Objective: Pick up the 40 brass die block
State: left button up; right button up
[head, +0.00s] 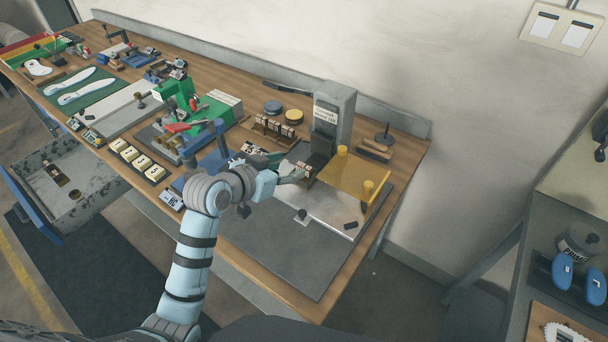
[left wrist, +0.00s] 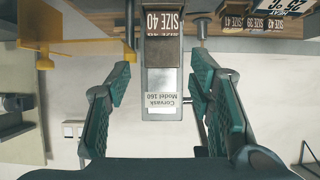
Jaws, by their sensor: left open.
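The brass die block labelled SIZE 40 (left wrist: 163,22) shows at the top middle of the left wrist view, in front of the grey press (left wrist: 172,85). In the head view a small block (head: 307,168) sits at the foot of the press (head: 340,112). My left gripper (head: 295,173) is beside it. In the left wrist view the left gripper's green fingers (left wrist: 160,72) are spread wide, with the press column showing between them. The block lies beyond the fingertips, and nothing is visibly held. My right gripper is not in view.
A rack of other size blocks (head: 268,129) stands left of the press; its labels show in the wrist view (left wrist: 262,24). A yellow guard (head: 345,175) is close on the right. A green machine (head: 205,108) and key-like yellow blocks (head: 138,158) are further left. The grey mat in front (head: 285,255) is mostly clear.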

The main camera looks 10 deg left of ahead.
aim_at(304, 166)
pick_arm(q)
jog(key=x, duration=0.2)
jog(key=f+x, duration=0.1)
jog(key=x, duration=0.2)
jog(key=b+x, duration=0.1)
jog(key=x, duration=0.2)
jog(key=shift+s+a+f, duration=0.2)
jog(key=shift+a+f, duration=0.1)
jog(key=shift+f, duration=0.05)
grip_shut()
